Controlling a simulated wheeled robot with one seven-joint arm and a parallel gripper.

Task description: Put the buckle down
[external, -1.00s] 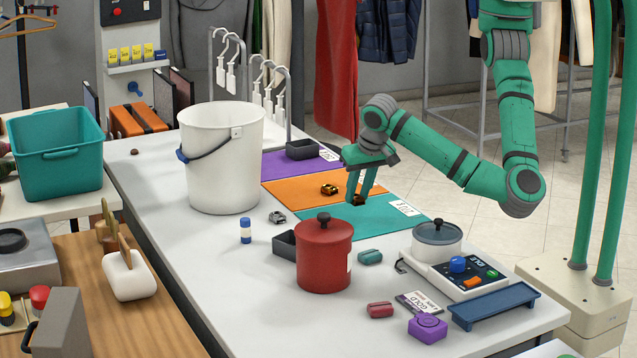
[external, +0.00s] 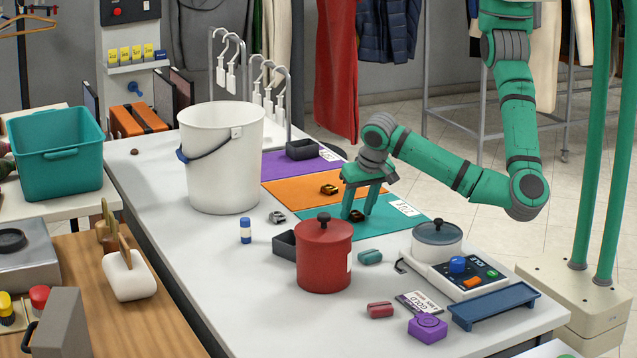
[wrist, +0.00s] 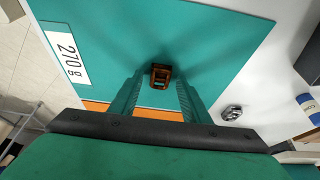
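A dark bronze-brown buckle (external: 356,216) lies on the teal mat (external: 388,226), which has a white weight card. My gripper (external: 359,213) points down at the mat. Its two fingers are spread, with a gap on each side of the buckle. A gold buckle (external: 329,189) lies on the orange mat (external: 290,190), and a silver one (external: 277,217) lies on the white counter.
A red lidded canister (external: 324,262) and a dark open box (external: 285,244) stand in front of the mat. A white bucket (external: 221,165) stands to the left. A scale with a grey pot (external: 437,238) is at the right. A purple mat (external: 290,165) lies behind.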

